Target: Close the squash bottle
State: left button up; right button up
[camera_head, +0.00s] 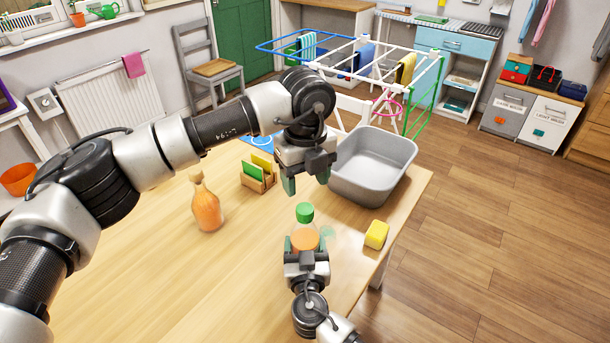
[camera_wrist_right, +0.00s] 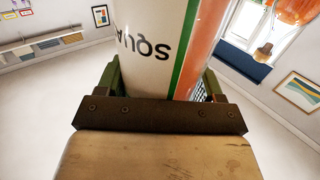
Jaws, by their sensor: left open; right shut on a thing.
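The squash bottle (camera_head: 305,239) stands upright at the table's front right, with orange contents and a green cap (camera_head: 304,212) on its top. I cannot tell how tight the cap is. My right gripper (camera_head: 307,247) is shut around the bottle's body from the front. In the right wrist view the bottle (camera_wrist_right: 150,45) fills the space between the green fingers, its label lettering upside down. My left gripper (camera_head: 306,184) is open and empty, pointing down above and slightly behind the cap, apart from it.
A corked orange bottle (camera_head: 206,205) stands to the left on the wooden table (camera_head: 130,270). A wooden holder (camera_head: 258,180) with yellow and green items stands behind. A grey basin (camera_head: 372,165) and a yellow sponge (camera_head: 376,234) are to the right. The table's left front is clear.

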aim_at(305, 208)
pick_arm(q)
jog(key=n, duration=0.5)
jog(key=shift+r, duration=0.15)
jog(key=shift+f, duration=4.05)
